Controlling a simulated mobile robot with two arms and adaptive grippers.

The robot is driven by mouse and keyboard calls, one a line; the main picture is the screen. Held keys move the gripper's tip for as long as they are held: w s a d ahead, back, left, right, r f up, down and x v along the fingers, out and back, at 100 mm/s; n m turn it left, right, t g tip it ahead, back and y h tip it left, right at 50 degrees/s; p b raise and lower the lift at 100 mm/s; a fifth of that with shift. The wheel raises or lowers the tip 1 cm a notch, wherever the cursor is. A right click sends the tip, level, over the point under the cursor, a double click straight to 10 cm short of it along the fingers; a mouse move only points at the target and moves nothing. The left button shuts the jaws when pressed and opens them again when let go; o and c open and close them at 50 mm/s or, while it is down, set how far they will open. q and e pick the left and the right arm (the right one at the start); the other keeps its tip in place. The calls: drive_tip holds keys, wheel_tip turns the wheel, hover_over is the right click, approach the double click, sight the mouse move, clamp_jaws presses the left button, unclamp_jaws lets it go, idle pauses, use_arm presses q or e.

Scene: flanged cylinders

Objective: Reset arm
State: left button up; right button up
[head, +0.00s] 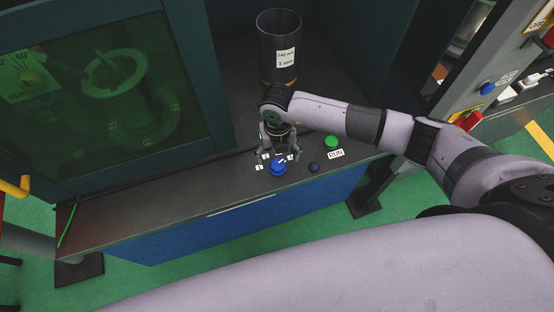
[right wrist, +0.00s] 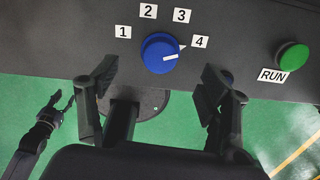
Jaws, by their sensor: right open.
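My right gripper (head: 279,150) reaches down over the front of the dark bench, above a blue knob (head: 278,168). In the right wrist view the gripper (right wrist: 158,88) is open and empty, and the blue knob (right wrist: 160,53) lies beyond its fingertips, between them in the picture. The knob's white pointer aims to the right, near label 4 (right wrist: 200,42). Labels 1 (right wrist: 123,32), 2 (right wrist: 148,11) and 3 (right wrist: 181,15) stand around it. What seems to be my left gripper (right wrist: 48,115) shows dark and small at the left; its jaws are unclear.
A green button (head: 332,142) with a RUN label (head: 336,154) and a small dark-blue button (head: 314,168) are right of the knob. A dark labelled cylinder (head: 279,50) stands behind my right gripper. A green-tinted window (head: 100,95) covers a flanged part at left.

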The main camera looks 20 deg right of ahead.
drive_tip(key=shift+r, duration=0.6)
